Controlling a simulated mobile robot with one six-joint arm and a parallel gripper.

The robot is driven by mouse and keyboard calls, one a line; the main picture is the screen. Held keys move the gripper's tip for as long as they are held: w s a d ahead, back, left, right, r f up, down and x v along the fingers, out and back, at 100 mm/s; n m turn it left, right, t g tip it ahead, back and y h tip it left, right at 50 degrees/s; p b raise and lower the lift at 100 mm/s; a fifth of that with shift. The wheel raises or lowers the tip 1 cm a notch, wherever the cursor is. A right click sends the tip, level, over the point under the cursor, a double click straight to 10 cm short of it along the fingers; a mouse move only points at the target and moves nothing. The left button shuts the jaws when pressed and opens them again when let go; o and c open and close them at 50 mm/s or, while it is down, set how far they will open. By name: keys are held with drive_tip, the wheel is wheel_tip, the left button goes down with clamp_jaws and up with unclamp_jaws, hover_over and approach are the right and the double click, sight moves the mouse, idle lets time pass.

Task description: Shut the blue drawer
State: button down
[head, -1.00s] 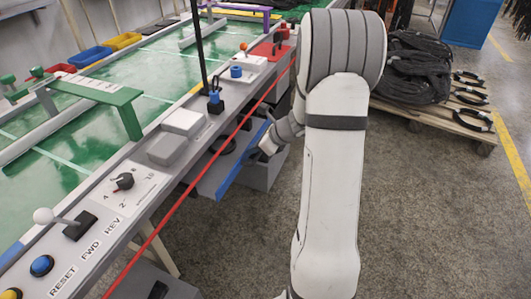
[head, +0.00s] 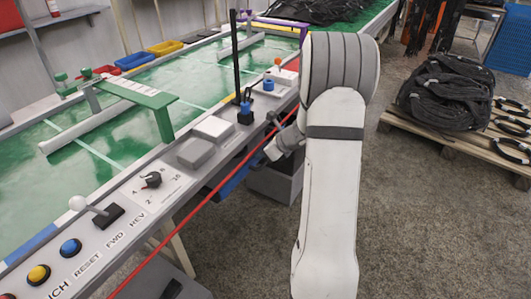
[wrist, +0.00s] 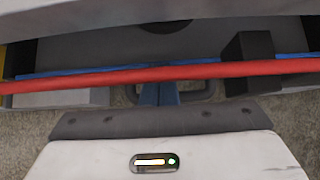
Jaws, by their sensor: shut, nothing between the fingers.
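The blue drawer (head: 229,180) sits under the front edge of the worktable, left of my arm in the head view. In the wrist view, its blue front edge (wrist: 60,72) runs across the picture behind a red cord. A strip of grey interior shows between that edge and the table, so it stands partly open. A dark block (wrist: 248,62) shows at the drawer's right. My gripper (wrist: 158,93) is shut and empty, its bluish fingers pointing at the drawer front beside a dark curved handle (wrist: 205,93). The cord hides whether they touch.
The red cord (head: 190,217) runs along the table front, between wrist camera and drawer. The table edge carries a knob (head: 151,180), a lever (head: 90,207) and buttons. A pallet (head: 450,138) with black hoses stands at right. The floor between is clear.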

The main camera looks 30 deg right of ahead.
drive_tip(key=f+p+v, duration=0.1)
drive_tip(key=v, duration=0.5)
drive_tip(key=s+d+f+p+v, duration=0.1)
drive_tip(key=p+v, duration=0.1)
drive_tip(key=v, duration=0.5)
drive_tip(key=shift+s, duration=0.3)
